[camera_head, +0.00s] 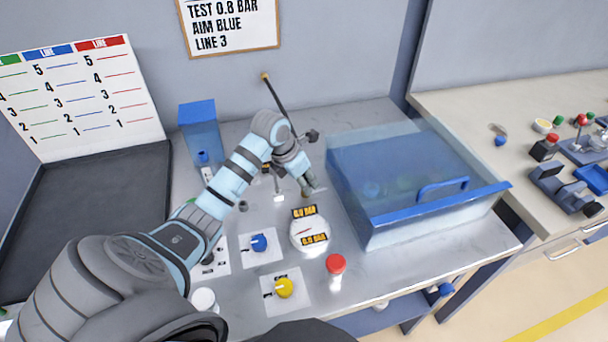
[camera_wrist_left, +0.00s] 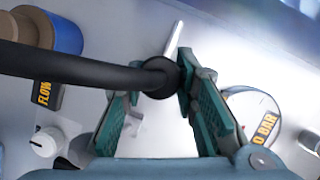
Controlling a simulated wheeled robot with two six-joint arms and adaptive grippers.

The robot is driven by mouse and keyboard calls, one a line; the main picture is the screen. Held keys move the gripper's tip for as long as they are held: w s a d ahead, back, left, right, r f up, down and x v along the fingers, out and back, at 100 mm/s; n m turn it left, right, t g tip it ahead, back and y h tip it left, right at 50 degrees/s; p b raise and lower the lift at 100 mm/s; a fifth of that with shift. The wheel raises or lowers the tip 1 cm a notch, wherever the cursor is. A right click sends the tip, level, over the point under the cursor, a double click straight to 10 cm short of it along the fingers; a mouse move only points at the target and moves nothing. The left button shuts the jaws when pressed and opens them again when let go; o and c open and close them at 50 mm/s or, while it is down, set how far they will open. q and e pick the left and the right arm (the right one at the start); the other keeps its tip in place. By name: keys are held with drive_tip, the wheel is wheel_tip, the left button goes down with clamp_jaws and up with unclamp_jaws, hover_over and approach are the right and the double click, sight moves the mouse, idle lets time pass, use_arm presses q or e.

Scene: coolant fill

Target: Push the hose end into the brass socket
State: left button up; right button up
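The black hose (camera_head: 277,97) runs from a brass-coloured fitting on the back wall down to my left gripper (camera_head: 308,178). In the left wrist view the hose (camera_wrist_left: 80,70) comes in from the left to a round black collar (camera_wrist_left: 160,79). The collar sits between the fingertips of my left gripper (camera_wrist_left: 160,88), which appear closed on it. A silver rod-like tip (camera_wrist_left: 173,38) shows beyond the collar. A small brownish, brass-like part (camera_head: 305,194) shows by the fingertips; I cannot tell whether it is the socket, or whether the hose end touches it. My right gripper is not in view.
A round gauge (camera_head: 310,236) with BAR readouts stands just below the gripper. A translucent blue box (camera_head: 420,185) stands close on the right.

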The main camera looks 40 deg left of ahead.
use_arm(q)
drive_tip(key=o, duration=0.4)
drive_tip(key=v, duration=1.2)
drive_tip(key=shift+c, duration=0.5)
